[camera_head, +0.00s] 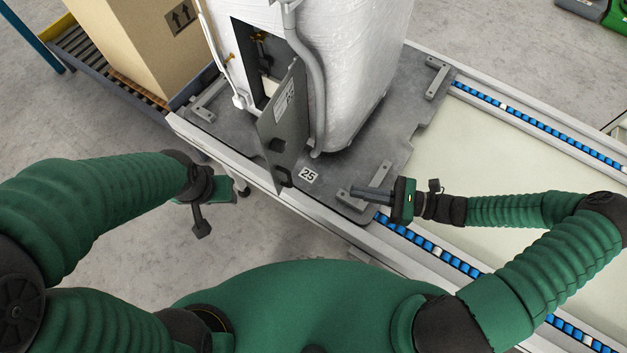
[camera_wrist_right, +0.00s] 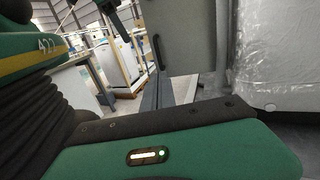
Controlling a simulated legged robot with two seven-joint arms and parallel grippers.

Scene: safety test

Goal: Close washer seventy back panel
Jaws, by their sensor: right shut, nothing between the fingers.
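The washer (camera_head: 362,60) is a tall white unit in wrinkled plastic wrap, upright on a grey pallet plate; its side also shows in the right wrist view (camera_wrist_right: 278,45). Its grey back panel (camera_head: 284,125) stands swung open, with the dark opening (camera_head: 252,58) behind it uncovered. The panel also shows in the right wrist view (camera_wrist_right: 192,40). My right gripper (camera_head: 356,193) is shut and empty, to the right of the panel and apart from it, pointing left over the plate's front corner. My left gripper (camera_head: 201,228) hangs left of the panel, apart from it; its finger gap is not clear.
The washer's grey plate (camera_head: 345,172) has metal corner brackets and a "25" label (camera_head: 308,175). It sits on a conveyor with blue rollers (camera_head: 447,258). A cardboard box (camera_head: 150,45) stands on another roller conveyor at the back left. A grey hose (camera_head: 312,80) runs down beside the opening.

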